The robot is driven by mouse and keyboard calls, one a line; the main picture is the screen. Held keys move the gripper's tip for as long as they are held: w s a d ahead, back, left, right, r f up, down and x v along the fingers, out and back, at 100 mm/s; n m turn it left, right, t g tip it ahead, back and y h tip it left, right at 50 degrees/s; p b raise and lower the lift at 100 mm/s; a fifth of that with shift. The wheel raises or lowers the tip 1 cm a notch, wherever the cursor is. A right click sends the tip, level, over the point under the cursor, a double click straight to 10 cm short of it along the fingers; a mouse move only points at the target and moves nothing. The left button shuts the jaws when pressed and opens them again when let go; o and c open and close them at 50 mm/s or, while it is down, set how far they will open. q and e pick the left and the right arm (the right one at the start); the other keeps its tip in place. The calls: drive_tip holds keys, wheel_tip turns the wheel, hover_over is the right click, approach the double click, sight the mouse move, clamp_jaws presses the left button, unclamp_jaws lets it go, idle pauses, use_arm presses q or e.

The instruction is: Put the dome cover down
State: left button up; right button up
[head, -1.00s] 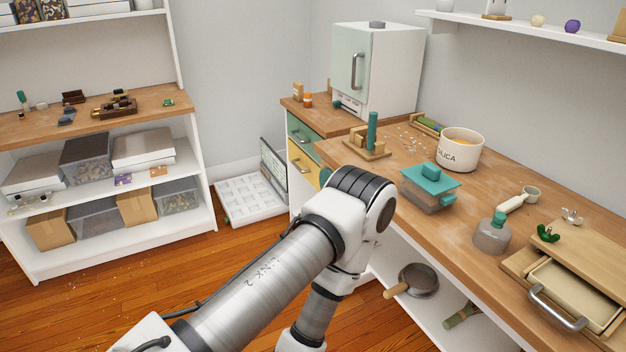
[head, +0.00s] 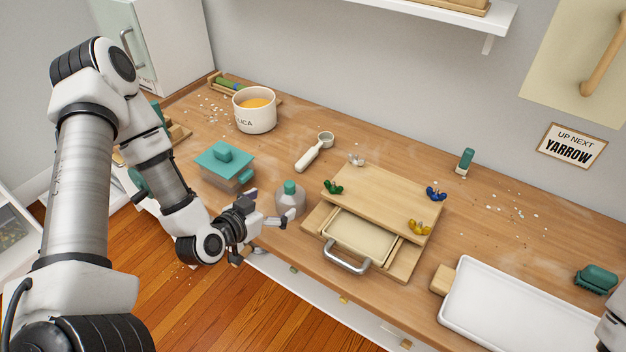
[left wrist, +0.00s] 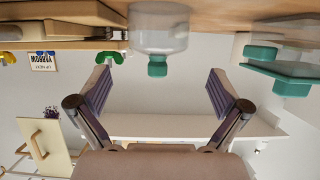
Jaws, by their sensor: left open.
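The dome cover (head: 289,199) is clear with a teal knob. It stands upright on the wooden bench, between the teal-lidded box and the wooden press-like frame. It also shows upside down in the left wrist view (left wrist: 158,38), knob pointing down in the picture. My left gripper (head: 270,207) is open at the bench's front edge, beside the dome cover. In the left wrist view its spread, empty fingers (left wrist: 163,88) lie on either side of the knob's line, with a visible gap to the knob. My right gripper does not show.
A teal-lidded box (head: 222,162) stands close left of the dome cover. A wooden frame (head: 385,195) with a handled drawer and coloured wing nuts is close right. A scoop (head: 313,153) and a silica pot (head: 255,118) lie behind. A white tray (head: 510,310) is at front right.

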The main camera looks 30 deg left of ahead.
sight(283, 201)
use_arm(q)
drive_tip(key=x, duration=0.3)
drive_tip(key=f+x, duration=0.1)
drive_tip(key=x, duration=0.2)
drive_tip(key=shift+d, duration=0.15)
drive_tip(key=shift+s, duration=0.1)
drive_tip(key=shift+c, duration=1.1)
drive_tip(key=c, duration=0.7)
drive_tip(key=shift+r, duration=0.1)
